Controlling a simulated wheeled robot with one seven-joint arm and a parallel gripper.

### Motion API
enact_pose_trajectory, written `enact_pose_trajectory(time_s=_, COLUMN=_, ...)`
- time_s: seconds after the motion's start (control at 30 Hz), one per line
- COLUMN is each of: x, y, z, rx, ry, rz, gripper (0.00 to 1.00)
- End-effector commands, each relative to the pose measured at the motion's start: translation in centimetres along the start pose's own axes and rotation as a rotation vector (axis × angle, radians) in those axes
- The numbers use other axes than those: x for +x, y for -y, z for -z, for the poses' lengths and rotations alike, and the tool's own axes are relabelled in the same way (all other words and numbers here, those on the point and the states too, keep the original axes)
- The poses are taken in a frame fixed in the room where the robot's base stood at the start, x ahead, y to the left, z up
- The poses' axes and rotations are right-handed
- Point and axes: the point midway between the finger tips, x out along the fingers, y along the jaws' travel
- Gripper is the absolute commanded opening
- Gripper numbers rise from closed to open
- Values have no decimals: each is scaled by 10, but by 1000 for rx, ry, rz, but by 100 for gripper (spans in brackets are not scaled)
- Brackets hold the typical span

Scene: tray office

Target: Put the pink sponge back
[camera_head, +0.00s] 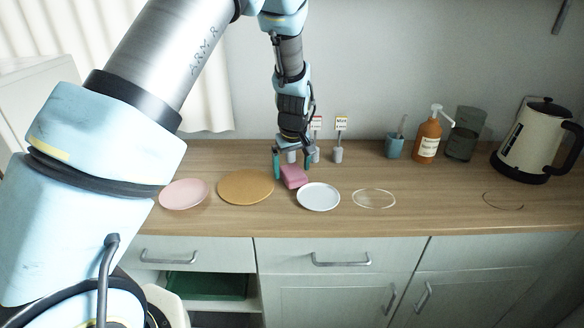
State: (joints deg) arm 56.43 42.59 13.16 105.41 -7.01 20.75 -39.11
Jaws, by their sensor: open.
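The pink sponge (294,176) lies on the wooden counter, between the tan round board and the white plate. My gripper (292,164) hangs down from above, just over and behind the sponge. Its teal fingers are apart, one on the left of the sponge and one near its upper right. I cannot tell whether either finger touches the sponge.
On the counter (460,213) are a pink plate (184,194), a tan round board (246,186), a white plate (318,196) and a pale ring outline (374,198). Label holders (338,153) stand behind. A blue cup (394,146), orange bottle (428,138), dark glass (464,134) and kettle (534,140) stand right.

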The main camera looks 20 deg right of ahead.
Motion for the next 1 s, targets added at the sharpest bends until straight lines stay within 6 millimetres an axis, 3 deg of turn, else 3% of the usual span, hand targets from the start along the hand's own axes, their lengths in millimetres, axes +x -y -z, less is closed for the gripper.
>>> enact_pose_trajectory(time_s=0.17, x=-23, y=-1, z=1, rx=1, ry=-4, rz=-4, gripper=100)
enact_pose_trajectory(time_s=0.4, x=-74, y=-2, z=0, rx=1, ry=-3, rz=-5, gripper=100)
enact_pose_trajectory(time_s=0.6, x=-106, y=-1, z=0, rx=0, ry=-3, rz=-3, gripper=100)
enact_pose_trajectory(time_s=1.0, x=-120, y=6, z=2, rx=-3, ry=1, rz=1, gripper=100)
